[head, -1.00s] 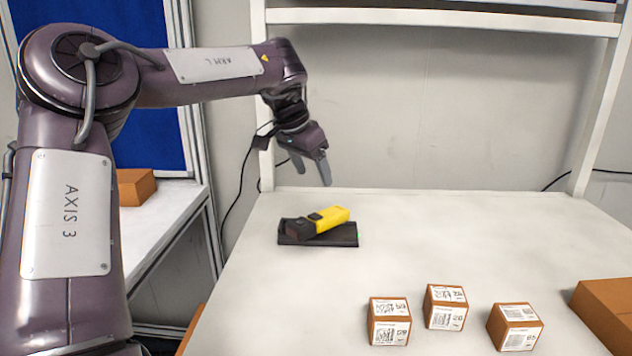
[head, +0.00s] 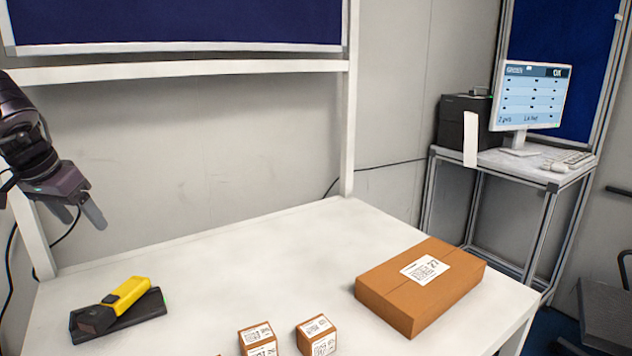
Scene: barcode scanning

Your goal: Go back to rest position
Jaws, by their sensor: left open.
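My left gripper (head: 80,216) is at the left edge of the head view, open and empty. It hangs in the air above and behind the yellow and black scanner (head: 118,302), clear of it. The scanner lies on a black holder (head: 150,309) on the white table (head: 235,270). Two small brown boxes with barcode labels, one left (head: 258,341) and one right (head: 317,335), stand at the near edge of the view; the left one is partly cut off. My right gripper is not in view.
A large brown labelled box (head: 400,306) lies at the table's right. A white frame post (head: 349,110) rises at the table's back. Beyond, a side stand holds a monitor (head: 533,97) and a black printer-like unit (head: 452,122). The table's middle is bare.

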